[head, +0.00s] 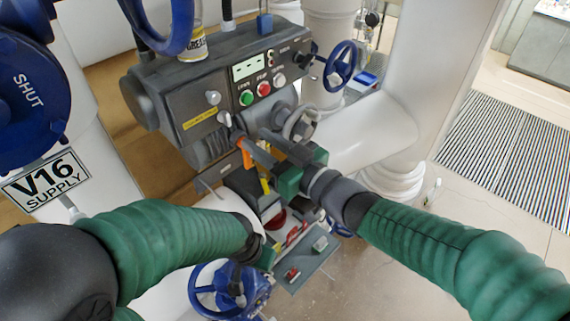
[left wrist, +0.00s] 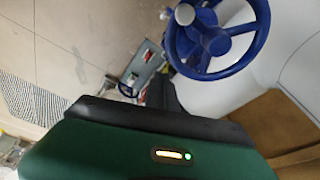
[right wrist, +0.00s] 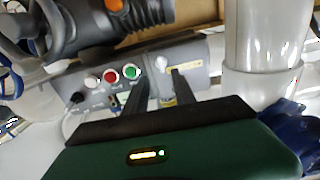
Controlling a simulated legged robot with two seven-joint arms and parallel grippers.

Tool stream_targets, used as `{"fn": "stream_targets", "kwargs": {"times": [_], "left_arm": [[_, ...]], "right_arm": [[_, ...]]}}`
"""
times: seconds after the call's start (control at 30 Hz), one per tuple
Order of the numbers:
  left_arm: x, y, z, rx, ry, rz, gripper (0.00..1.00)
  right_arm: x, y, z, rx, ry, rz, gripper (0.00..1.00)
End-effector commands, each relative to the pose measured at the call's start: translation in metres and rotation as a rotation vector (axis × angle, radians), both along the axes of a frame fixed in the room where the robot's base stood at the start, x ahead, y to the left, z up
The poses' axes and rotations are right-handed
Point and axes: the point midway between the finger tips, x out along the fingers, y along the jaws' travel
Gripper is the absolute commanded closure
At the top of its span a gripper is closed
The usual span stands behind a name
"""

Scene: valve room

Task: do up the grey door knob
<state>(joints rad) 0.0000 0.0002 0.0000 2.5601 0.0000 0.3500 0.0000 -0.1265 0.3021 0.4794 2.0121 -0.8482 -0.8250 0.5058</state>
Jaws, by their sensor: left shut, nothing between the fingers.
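Two small pale grey knobs show on the front of the dark grey machine (head: 170,95) in the head view. One grey knob (head: 224,117) is just right of the yellow label, the other grey knob (head: 213,97) is above it. I cannot tell which is the door knob. My right gripper (head: 252,140) has its fingers apart, tips just below the lower knob. In the right wrist view a pale knob (right wrist: 162,62) shows beyond and between the fingers, with no clear contact. My left gripper (left wrist: 160,92) is shut and empty, low by the blue handwheel.
The machine panel has a green button (head: 246,98), a red button (head: 264,89) and a blue handwheel (head: 341,63) at its right. An orange piece (head: 246,157) hangs under the right fingers. Another blue handwheel (head: 215,290) is below. White pipes (head: 375,130) stand at right.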

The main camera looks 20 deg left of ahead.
Motion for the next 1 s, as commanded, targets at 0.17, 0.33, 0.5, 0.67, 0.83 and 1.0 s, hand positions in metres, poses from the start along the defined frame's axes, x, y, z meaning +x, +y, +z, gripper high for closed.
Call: {"fn": "stream_targets", "kwargs": {"times": [0.17,0.33,0.5,0.67,0.83,1.0], "left_arm": [[0.0,0.0,-0.016,0.0,0.0,0.0,1.0],[0.0,0.0,-0.02,0.0,0.0,0.0,1.0],[0.0,0.0,-0.019,0.0,0.0,0.0,1.0],[0.0,0.0,-0.019,0.0,0.0,0.0,1.0],[0.0,0.0,-0.019,0.0,0.0,0.0,1.0],[0.0,0.0,-0.019,0.0,0.0,0.0,1.0]], "right_arm": [[-0.018,-0.045,-0.003,-0.002,-0.002,-0.004,0.68],[-0.027,-0.068,-0.002,-0.001,0.001,-0.001,0.68],[-0.029,-0.073,0.0,0.001,0.002,0.001,0.68],[-0.029,-0.072,0.0,0.001,0.002,0.001,0.68],[-0.029,-0.072,0.0,0.0,0.001,0.001,0.68],[-0.029,-0.075,0.0,0.002,0.001,0.001,0.68]]}}
